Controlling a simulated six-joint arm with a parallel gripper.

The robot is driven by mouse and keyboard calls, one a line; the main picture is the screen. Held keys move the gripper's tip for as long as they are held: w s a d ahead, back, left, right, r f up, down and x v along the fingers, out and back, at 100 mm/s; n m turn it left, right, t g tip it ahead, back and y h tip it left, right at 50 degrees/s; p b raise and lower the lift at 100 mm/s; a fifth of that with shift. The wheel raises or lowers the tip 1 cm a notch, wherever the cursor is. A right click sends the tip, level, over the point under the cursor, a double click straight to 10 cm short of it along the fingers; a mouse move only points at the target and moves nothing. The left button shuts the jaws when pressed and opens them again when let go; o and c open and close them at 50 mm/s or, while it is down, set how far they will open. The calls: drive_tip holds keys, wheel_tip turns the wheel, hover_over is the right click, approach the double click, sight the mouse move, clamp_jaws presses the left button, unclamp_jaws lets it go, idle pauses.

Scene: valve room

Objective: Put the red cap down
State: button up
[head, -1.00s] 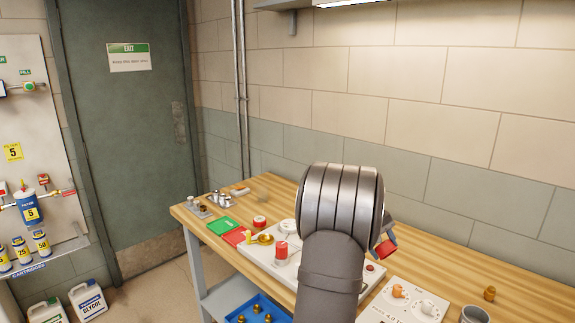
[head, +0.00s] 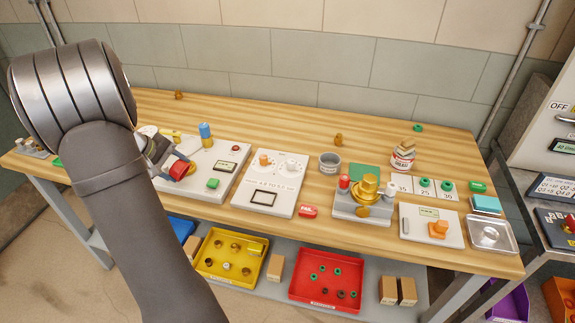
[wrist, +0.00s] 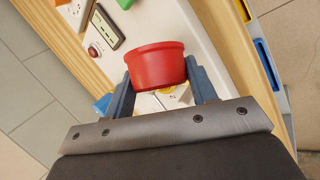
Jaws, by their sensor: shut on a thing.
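The red cap (wrist: 155,66) is round and shallow, and it sits between the two blue-grey fingers of my gripper (wrist: 162,88) in the wrist view. My gripper is shut on it. In the head view the red cap (head: 180,169) is at the left, held at the end of my gripper (head: 172,163), over the white panel (head: 226,153) on the wooden bench. My arm hides part of the gripper and the panel's left side. I cannot tell the exact gap between the cap and the panel.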

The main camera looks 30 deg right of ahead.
drive_tip(key=shift+t+y, duration=0.3)
drive_tip(key=shift+t, duration=0.2)
wheel_tip(320, 180, up, 10)
drive_tip(key=shift+r, duration=0.15)
drive_tip(key=s+d+m+g+h, duration=0.1)
drive_tip(key=s+d+m+g, duration=0.1)
drive_tip(key=s+d+m, duration=0.75)
drive_tip(key=s+d+m+g+h, duration=0.15)
drive_tip(key=s+d+m, duration=0.4)
drive_tip(key=d, duration=0.75)
drive_tip(key=s+d+m+g+h, duration=0.15)
drive_tip(key=s+d+m, duration=0.35)
drive_tip(key=d+m, duration=0.55)
drive_tip(key=shift+g, duration=0.5)
drive_tip(key=f, duration=1)
drive_tip(key=s+d+f, duration=0.1)
drive_tip(key=f, duration=0.4)
drive_tip(key=shift+f, duration=0.15)
drive_tip(key=shift+f, duration=0.5)
drive_tip(key=o, duration=1.1)
